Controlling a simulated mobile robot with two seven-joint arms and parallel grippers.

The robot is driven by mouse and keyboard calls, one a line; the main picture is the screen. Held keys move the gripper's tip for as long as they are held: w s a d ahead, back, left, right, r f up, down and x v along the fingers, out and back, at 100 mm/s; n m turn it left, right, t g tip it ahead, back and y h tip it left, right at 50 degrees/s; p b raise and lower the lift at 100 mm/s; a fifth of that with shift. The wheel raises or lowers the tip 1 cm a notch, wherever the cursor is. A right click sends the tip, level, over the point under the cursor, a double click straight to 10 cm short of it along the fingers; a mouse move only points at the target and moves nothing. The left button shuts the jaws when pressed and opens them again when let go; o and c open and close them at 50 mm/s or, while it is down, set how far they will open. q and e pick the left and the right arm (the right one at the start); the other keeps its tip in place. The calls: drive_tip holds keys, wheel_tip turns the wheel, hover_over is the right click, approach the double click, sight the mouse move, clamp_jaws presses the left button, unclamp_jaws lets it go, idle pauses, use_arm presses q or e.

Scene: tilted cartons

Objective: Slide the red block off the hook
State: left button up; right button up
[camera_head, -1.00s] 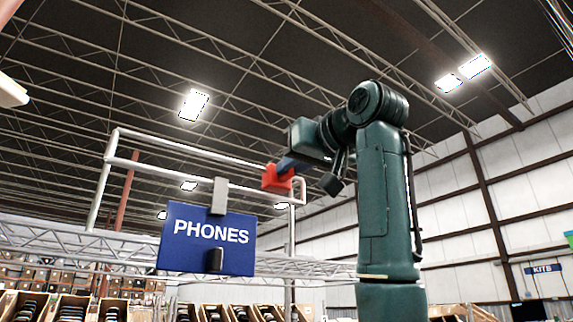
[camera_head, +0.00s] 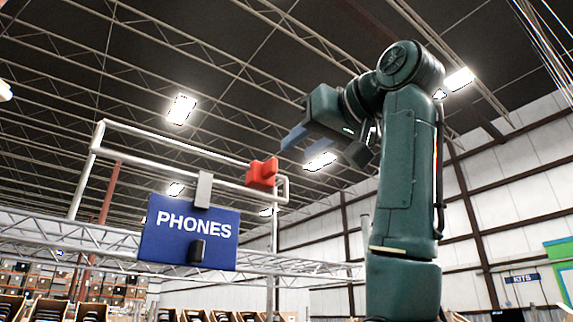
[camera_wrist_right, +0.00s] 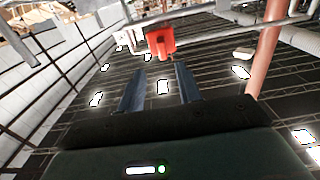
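The red block (camera_head: 262,173) sits on the lower bar of the metal hook (camera_head: 285,187), close to the bar's upturned right end. My right gripper (camera_head: 293,138) is above and to the right of the block, apart from it. In the right wrist view its two blue fingers (camera_wrist_right: 160,75) stand apart with nothing between them. The red block (camera_wrist_right: 159,42) shows there just beyond the fingertips. My left gripper is in neither view.
A blue PHONES sign (camera_head: 189,232) hangs from the same bar by a grey clip (camera_head: 203,190), left of the block. A white truss (camera_head: 90,238) runs behind it. Shelves with cartons stand low at the left. The space right of the hook end is free except for my arm.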

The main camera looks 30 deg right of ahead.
use_arm(q)
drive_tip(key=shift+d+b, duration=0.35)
drive_tip(key=shift+b, duration=0.05)
use_arm(e)
drive_tip(key=s, duration=0.5)
drive_tip(key=shift+s+d, duration=0.1)
drive_tip(key=shift+s, duration=0.1)
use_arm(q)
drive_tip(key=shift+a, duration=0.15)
